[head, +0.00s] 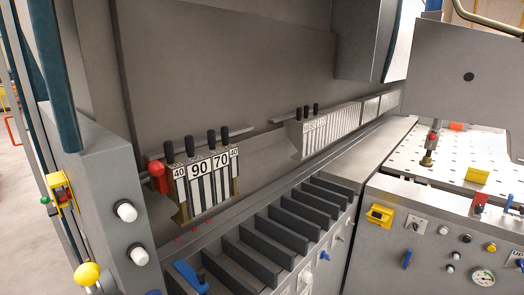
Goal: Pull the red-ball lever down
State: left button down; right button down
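A rounded red knob (157,176) shows at the left end of the row of numbered bending segments, beside a plate marked 40. A small red knob (433,135) sits on a short post above the perforated table at the right. I cannot tell for certain which of these is the red-ball lever; any shaft below the left knob is hidden. Neither of my grippers is in view.
Numbered segments (208,180) with black handles stand along the bender. A slotted dark rack (272,235) lies in front. A grey post with white knobs and a yellow ball (87,274) stands at the left. A control panel (430,235) with a gauge fills the lower right.

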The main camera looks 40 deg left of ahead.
aim_at(156, 168)
jog(key=z, duration=0.7)
jog(key=i, duration=2.15)
jog(key=u, duration=3.2)
